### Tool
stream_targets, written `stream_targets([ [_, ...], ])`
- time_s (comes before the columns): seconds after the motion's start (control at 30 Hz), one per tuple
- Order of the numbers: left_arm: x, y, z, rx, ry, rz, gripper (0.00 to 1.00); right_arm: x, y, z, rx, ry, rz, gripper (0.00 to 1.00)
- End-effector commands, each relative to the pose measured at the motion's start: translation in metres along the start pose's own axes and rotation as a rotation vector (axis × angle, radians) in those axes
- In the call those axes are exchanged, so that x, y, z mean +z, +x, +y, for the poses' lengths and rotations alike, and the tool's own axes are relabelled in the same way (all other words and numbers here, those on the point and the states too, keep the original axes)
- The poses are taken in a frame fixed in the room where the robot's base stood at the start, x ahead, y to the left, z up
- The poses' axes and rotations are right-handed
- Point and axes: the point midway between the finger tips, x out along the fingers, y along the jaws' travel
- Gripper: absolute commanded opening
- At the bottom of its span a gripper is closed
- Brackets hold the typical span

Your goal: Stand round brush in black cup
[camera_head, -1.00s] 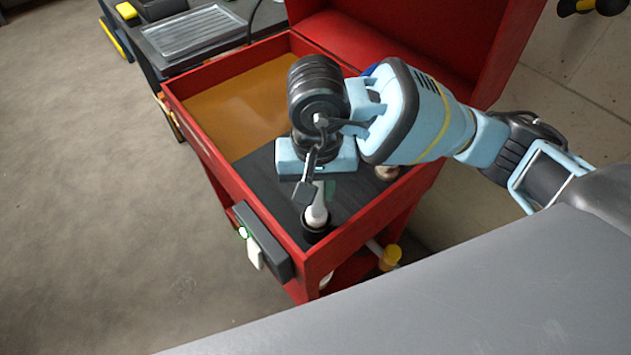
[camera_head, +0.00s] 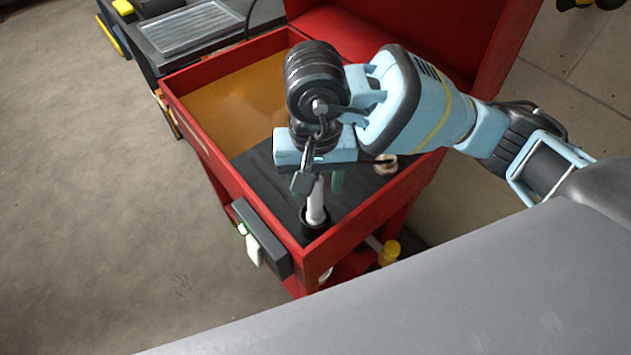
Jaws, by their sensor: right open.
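The black cup (camera_head: 314,228) stands on the dark mat at the near corner of the red tool cart. The round brush (camera_head: 316,203) stands nearly upright in the cup, its pale handle rising from the opening. Its upper part is hidden behind my right gripper. My right gripper (camera_head: 318,188) is open, pointing down just above the cup, with a finger on each side of the brush's upper part. I cannot tell whether a finger touches it. My left gripper is not in view.
The red cart (camera_head: 235,190) has raised walls and an open lid behind. A small round item (camera_head: 386,164) lies on the dark mat (camera_head: 275,190) right of my gripper. A yellow-capped container (camera_head: 390,251) is below. The cart's brown left floor (camera_head: 235,105) is clear.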

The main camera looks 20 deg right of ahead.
Motion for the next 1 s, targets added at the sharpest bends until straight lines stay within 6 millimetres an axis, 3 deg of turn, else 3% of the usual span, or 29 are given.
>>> stream_targets([
  [0.2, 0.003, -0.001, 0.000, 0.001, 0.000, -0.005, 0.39, -0.001, -0.037, -0.001, -0.003, -0.001, 0.005, 0.50],
  [0.4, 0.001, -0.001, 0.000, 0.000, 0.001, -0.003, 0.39, -0.001, -0.060, 0.000, -0.002, 0.000, 0.004, 0.50],
  [1.0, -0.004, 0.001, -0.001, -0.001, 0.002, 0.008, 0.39, 0.000, -0.066, 0.000, -0.001, 0.000, 0.001, 0.50],
])
